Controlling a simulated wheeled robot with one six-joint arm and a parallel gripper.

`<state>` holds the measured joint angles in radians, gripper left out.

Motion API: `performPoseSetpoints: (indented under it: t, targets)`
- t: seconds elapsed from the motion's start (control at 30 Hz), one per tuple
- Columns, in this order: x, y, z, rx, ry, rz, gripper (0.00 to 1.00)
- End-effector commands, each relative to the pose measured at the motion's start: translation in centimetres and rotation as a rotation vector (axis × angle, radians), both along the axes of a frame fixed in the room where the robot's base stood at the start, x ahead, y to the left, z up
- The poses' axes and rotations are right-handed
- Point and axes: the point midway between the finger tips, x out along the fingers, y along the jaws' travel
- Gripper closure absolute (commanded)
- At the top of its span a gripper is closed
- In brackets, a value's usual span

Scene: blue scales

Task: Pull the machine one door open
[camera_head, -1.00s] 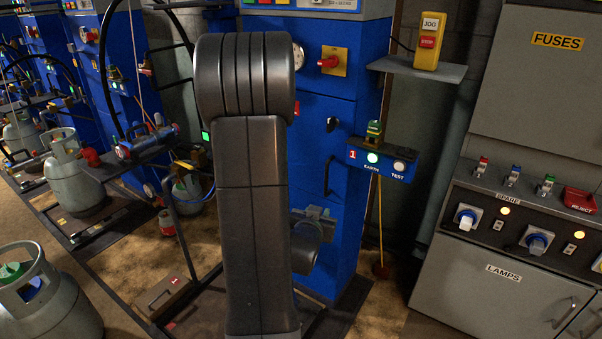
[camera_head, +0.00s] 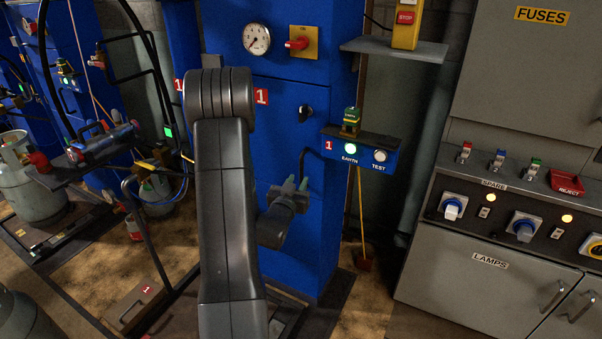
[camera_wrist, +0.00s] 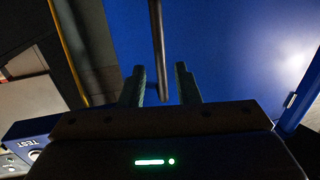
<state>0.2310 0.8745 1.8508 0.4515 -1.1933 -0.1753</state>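The machine one door (camera_head: 310,225) is the blue front panel of the cabinet marked with a red 1, and it looks closed. Its black vertical bar handle (camera_head: 303,163) shows just above my gripper (camera_head: 291,186). In the wrist view the handle (camera_wrist: 157,45) runs down toward the space between the fingers of my gripper (camera_wrist: 162,82). The fingers stand apart, one on each side of the bar's line, against the blue door (camera_wrist: 230,50). I cannot tell how deep the bar's lower end sits between them. My arm hides part of the cabinet's left side.
A shelf with EARTH and TEST buttons (camera_head: 362,154) juts out right of the door. A dark knob (camera_head: 306,113) sits above the handle. A grey control cabinet (camera_head: 480,260) stands at right. Gas bottles and hoses crowd the left. Some brown floor (camera_head: 350,310) is clear.

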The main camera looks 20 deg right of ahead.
Motion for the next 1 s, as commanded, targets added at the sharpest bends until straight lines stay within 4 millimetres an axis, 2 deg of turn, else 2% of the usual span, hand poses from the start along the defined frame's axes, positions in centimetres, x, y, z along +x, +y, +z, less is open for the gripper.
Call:
performPoseSetpoints:
  t: [0.1,0.3,0.67,0.83,1.0]
  targets:
    - [1.8,-1.4,0.1,0.000,-0.001,0.000,0.71]
    - [3.6,-2.7,0.0,0.000,0.000,0.001,0.71]
    - [4.0,-3.0,0.0,0.001,0.001,0.002,0.71]
    - [4.0,-3.0,0.0,0.001,0.001,0.002,1.00]
    - [4.0,-3.0,0.0,0.001,0.001,0.002,1.00]
